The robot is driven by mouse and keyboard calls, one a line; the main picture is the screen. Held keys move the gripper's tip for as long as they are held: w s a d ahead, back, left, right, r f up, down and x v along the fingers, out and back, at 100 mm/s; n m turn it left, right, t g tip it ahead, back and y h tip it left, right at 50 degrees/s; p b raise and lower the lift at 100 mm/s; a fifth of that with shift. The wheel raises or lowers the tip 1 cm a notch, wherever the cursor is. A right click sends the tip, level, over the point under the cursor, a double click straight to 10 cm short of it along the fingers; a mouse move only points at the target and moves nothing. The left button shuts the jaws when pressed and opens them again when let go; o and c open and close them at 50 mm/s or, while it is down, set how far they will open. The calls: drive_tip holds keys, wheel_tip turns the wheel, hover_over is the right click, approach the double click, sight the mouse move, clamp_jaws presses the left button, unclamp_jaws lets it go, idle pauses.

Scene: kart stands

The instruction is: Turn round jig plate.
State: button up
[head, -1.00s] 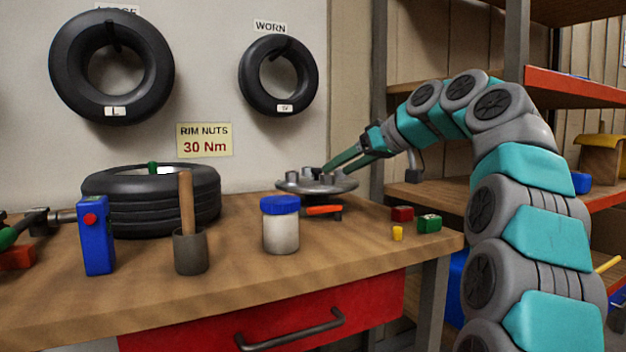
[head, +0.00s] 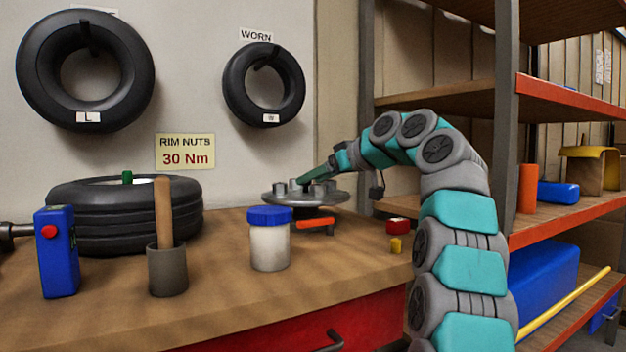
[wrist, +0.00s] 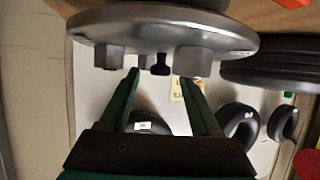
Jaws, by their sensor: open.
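The round jig plate (head: 305,198) is a grey metal disc with several upright studs, raised on a dark stand near the back right of the bench. My gripper (head: 312,180) reaches its top from the right. In the wrist view the plate (wrist: 220,30) fills the top, with its studs pointing down the picture. My gripper (wrist: 160,76) is open there, its two green fingers apart at the studs. A small dark stud (wrist: 160,66) shows between the fingertips. I cannot tell whether either finger touches a stud.
An orange piece (head: 315,222) lies below the plate. A blue-lidded jar (head: 270,240) stands in front. A tyre (head: 125,220), a pot with a wooden handle (head: 167,268) and a blue box (head: 56,250) are left. A red block (head: 398,226) is right, before the shelves (head: 450,100).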

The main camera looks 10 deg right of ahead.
drive_tip(key=shift+w+a+f, duration=0.15)
drive_tip(key=shift+w+a, duration=0.15)
drive_tip(key=shift+w, duration=0.05)
clamp_jaws()
idle(0.3)
idle(0.9)
